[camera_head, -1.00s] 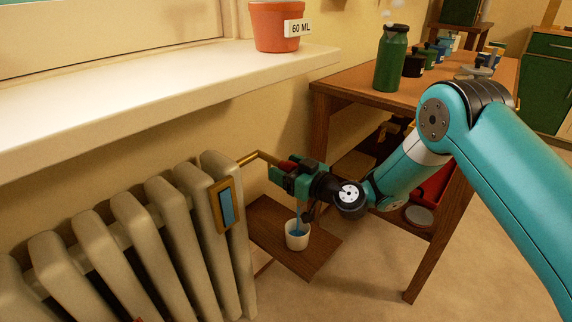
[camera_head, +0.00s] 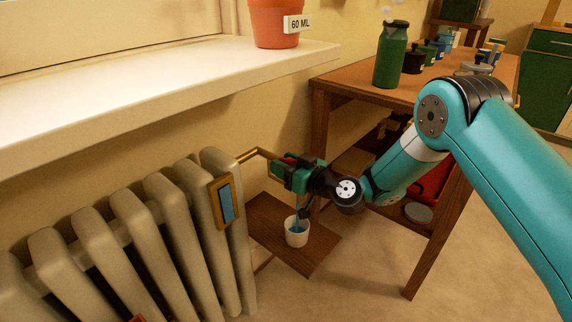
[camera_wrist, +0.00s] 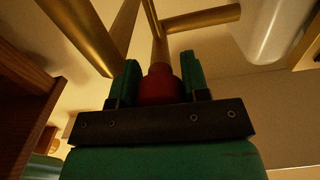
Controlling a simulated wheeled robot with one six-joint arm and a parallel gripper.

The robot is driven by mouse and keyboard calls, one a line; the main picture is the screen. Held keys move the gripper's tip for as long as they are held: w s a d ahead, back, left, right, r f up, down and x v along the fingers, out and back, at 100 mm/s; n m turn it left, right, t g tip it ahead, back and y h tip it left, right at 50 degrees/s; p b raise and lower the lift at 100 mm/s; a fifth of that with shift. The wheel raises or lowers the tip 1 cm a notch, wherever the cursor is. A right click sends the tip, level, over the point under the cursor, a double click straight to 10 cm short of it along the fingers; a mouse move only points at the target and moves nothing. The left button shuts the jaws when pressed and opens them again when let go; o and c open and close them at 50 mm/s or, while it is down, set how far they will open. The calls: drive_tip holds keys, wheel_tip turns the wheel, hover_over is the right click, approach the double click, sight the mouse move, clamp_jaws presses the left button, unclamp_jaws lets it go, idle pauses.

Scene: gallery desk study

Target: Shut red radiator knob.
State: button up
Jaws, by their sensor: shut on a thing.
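The red radiator knob (camera_wrist: 160,84) sits between the two green fingers of my gripper (camera_wrist: 162,80) in the wrist view, at the end of a brass pipe. In the head view my gripper (camera_head: 290,172) is shut around the knob at the end of the brass pipe (camera_head: 250,154), just right of the radiator (camera_head: 180,230). The knob is mostly hidden there by the fingers.
The cup stands on a low wooden board (camera_head: 270,222). A wooden table (camera_head: 350,82) with a green bottle (camera_head: 390,56) and several jars is behind my arm. The windowsill (camera_head: 150,95) with a terracotta pot (camera_head: 272,25) juts out above the radiator.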

drive_tip(key=m, duration=0.3)
drive_tip(key=shift+s+a+m, duration=0.1)
drive_tip(key=shift+m, duration=0.3)
drive_tip(key=m, duration=0.4)
drive_tip(key=shift+r+m+p, duration=0.1)
drive_tip(key=shift+m+p, duration=0.2)
drive_tip(key=shift+p, duration=0.1)
drive_tip(key=m+p, duration=0.1)
drive_tip(key=m, duration=0.3)
drive_tip(key=shift+a+m, duration=0.1)
drive_tip(key=shift+m, duration=0.2)
drive_tip(key=shift+s+m+p, duration=0.1)
drive_tip(key=shift+m+p, duration=0.85)
drive_tip(key=shift+m, duration=1.15)
drive_tip(key=o, duration=0.9)
drive_tip(key=shift+a, duration=0.1)
